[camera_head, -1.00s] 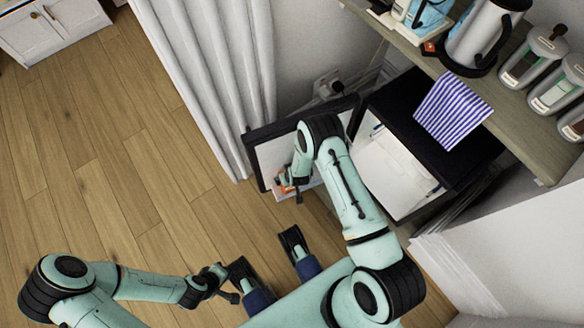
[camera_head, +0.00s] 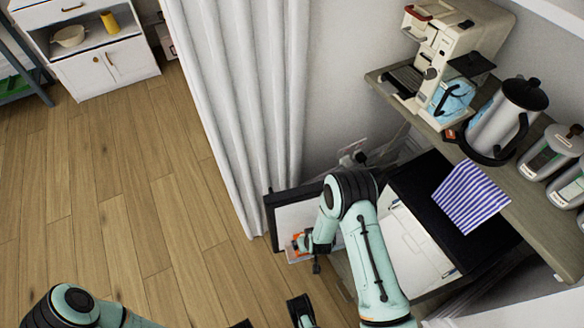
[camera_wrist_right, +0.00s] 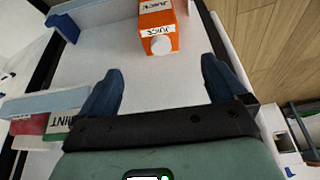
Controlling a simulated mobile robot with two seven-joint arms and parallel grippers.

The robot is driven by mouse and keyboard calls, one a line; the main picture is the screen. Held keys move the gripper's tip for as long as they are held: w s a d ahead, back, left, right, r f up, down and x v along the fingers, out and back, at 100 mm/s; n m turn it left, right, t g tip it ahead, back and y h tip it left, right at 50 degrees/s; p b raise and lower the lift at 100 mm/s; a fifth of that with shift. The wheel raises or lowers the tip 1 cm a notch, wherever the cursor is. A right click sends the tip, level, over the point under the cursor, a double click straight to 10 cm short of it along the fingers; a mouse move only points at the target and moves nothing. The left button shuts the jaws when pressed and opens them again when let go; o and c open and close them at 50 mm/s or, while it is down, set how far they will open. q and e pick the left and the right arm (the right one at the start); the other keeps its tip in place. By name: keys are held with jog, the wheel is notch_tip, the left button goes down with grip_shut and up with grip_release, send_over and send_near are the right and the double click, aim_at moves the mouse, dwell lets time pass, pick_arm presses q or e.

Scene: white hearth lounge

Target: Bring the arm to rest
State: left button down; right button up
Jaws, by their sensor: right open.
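My right arm (camera_head: 370,250) reaches down and forward at the open door of a small black fridge. In the head view its gripper is mostly hidden behind its own wrist, beside the door. In the right wrist view the right gripper (camera_wrist_right: 162,85) is open with nothing between its dark blue fingers. An orange juice carton (camera_wrist_right: 158,35) is just beyond the fingertips, apart from them.
The fridge door (camera_head: 296,216) stands open by a white curtain (camera_head: 235,110). The fridge (camera_head: 425,205) sits under a shelf with a coffee machine (camera_head: 450,55), a kettle (camera_head: 500,115) and canisters. A striped cloth (camera_head: 468,197) hangs over the edge. Wooden floor (camera_head: 130,200) is clear at left.

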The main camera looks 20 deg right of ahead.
pick_arm(q)
notch_tip(320, 180, up, 13)
jog(key=p, duration=1.3)
jog(key=shift+w+f+g, duration=0.2)
jog(key=shift+g, duration=0.1)
pick_arm(e)
jog(key=s+a+r+g+y, duration=0.1)
jog(key=s+a+r+g, duration=0.1)
jog(key=s+r, duration=0.3)
jog(key=s+a+r+m+g+y, duration=0.1)
jog(key=s+a+r, duration=0.3)
jog(key=s, duration=0.5)
jog(key=s+a+r+m+g+y, duration=0.1)
jog(key=s+a+r+g+y, duration=0.1)
jog(key=s+r, duration=0.5)
jog(key=shift+a+g, duration=0.3)
jog(key=shift+a, duration=0.6)
